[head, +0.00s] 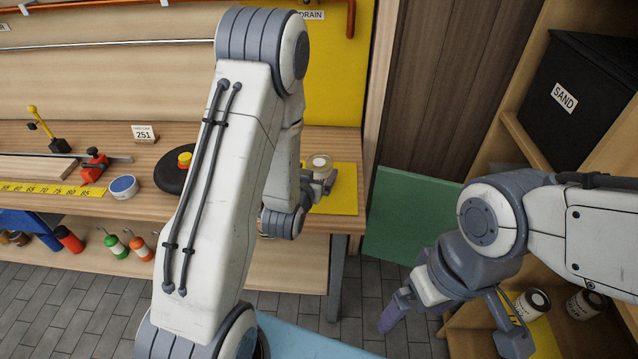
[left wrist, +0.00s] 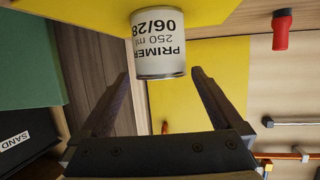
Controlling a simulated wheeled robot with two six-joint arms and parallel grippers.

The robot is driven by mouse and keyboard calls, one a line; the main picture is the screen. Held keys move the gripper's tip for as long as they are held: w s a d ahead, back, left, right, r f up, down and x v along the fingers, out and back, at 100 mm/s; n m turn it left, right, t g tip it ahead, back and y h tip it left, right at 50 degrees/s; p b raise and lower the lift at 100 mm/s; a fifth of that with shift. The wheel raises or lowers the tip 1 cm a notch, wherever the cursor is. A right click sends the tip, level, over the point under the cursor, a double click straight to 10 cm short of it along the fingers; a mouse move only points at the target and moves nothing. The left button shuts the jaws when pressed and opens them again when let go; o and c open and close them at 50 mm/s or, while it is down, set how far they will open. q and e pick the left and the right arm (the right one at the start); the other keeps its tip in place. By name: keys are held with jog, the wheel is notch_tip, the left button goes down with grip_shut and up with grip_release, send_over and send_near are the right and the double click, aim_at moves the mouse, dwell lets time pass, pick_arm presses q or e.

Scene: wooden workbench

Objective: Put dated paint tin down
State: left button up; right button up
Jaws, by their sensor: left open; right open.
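The dated paint tin (head: 320,163) stands upright on a yellow mat (head: 345,192) at the right end of the workbench. In the left wrist view the tin (left wrist: 158,45) shows a white label reading PRIMER, 250 ml, 06/28. My left gripper (head: 316,186) is at the tin, partly hidden by my own arm. In the left wrist view its fingers (left wrist: 160,78) are open, one on each side of the tin with gaps between. My right gripper (head: 414,312) is open and empty, low at the right in front of the shelf.
More tins (head: 533,303) stand on the low right shelf, near another yellow patch. A black SAND bin (head: 585,100) sits above. A green panel (head: 405,215) leans beside the bench. A blue-white round tin (head: 123,187), red clamp (head: 93,166) and emergency button (head: 184,160) occupy the bench left.

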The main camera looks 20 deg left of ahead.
aim_at(322, 160)
pick_arm(q)
jog(key=shift+w+f+p, duration=0.2)
jog(key=shift+w+p, duration=0.25)
jog(key=shift+w, duration=0.25)
jog(key=p+x, duration=0.1)
jog(key=x, duration=0.4)
jog(key=shift+w+a, duration=0.15)
jog(key=shift+w, duration=0.05)
jog(key=shift+w+f, duration=0.15)
jog(key=shift+w, duration=0.3)
jog(key=c, duration=1.5)
